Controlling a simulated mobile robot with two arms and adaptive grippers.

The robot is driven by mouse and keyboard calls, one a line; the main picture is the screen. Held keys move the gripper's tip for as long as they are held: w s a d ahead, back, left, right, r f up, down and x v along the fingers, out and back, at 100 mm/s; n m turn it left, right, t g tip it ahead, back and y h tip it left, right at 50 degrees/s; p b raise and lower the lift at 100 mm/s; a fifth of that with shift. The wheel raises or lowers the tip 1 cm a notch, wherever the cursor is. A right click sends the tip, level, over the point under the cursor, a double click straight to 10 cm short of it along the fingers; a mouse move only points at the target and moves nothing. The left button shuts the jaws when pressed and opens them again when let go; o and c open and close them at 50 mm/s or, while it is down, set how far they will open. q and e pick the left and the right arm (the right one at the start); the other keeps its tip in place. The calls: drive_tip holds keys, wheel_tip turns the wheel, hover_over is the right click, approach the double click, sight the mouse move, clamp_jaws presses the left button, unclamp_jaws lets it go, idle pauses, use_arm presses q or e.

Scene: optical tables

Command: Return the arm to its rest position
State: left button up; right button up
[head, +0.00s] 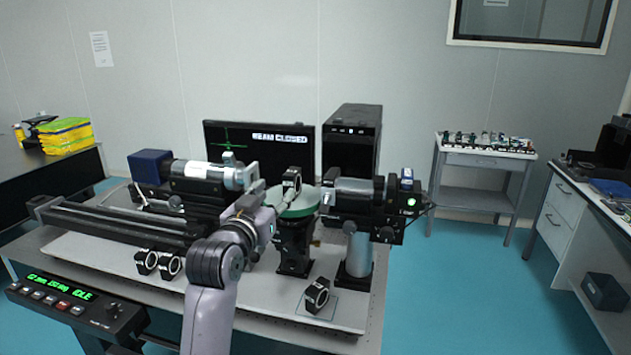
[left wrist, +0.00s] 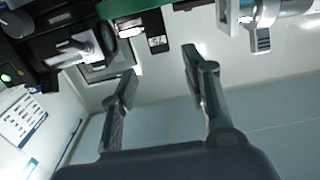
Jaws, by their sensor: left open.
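My left arm (head: 212,285) reaches up from the bottom of the head view over the front of the optical table (head: 255,318). Its far end is beside the optical setup, near the round green-topped stage (head: 300,203), and the fingers are hard to make out there. In the left wrist view my left gripper (left wrist: 159,62) has its two fingers spread apart with nothing between them. A small black part with a white label (left wrist: 157,43) shows beyond the fingertips. My right gripper is in neither view.
A blue-ended instrument (head: 150,167) stands left of the stage and a black-and-grey one (head: 355,193) right of it. Black ring mounts (head: 146,262) and another mount (head: 317,295) lie in front. A control box (head: 75,308) reading IDLE is at the front left.

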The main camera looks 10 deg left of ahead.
use_arm(q)
drive_tip(key=s+d+f+m+g, duration=0.1)
drive_tip(key=s+f+g, duration=0.4)
drive_tip(key=s+f, duration=0.9)
drive_tip(key=s+d+f+g, duration=0.1)
drive_tip(key=s+f+g, duration=0.6)
drive_tip(key=f, duration=1)
drive_tip(key=s+f+g, duration=0.1)
drive_tip(key=s+f, duration=0.3)
drive_tip(key=s, duration=0.5)
drive_tip(key=s+f+g, duration=0.2)
drive_tip(key=s+f, duration=0.2)
drive_tip(key=s, duration=0.6)
wheel_tip(320, 180, down, 24)
drive_tip(key=s, duration=0.1)
drive_tip(key=s+a+f+m+g, duration=0.1)
drive_tip(key=s+a+f+g, duration=0.1)
drive_tip(key=s+f, duration=1.4)
drive_tip(key=shift+s+a+f+y, duration=0.2)
drive_tip(key=shift+s+f+y, duration=0.15)
drive_tip(key=shift+s, duration=0.2)
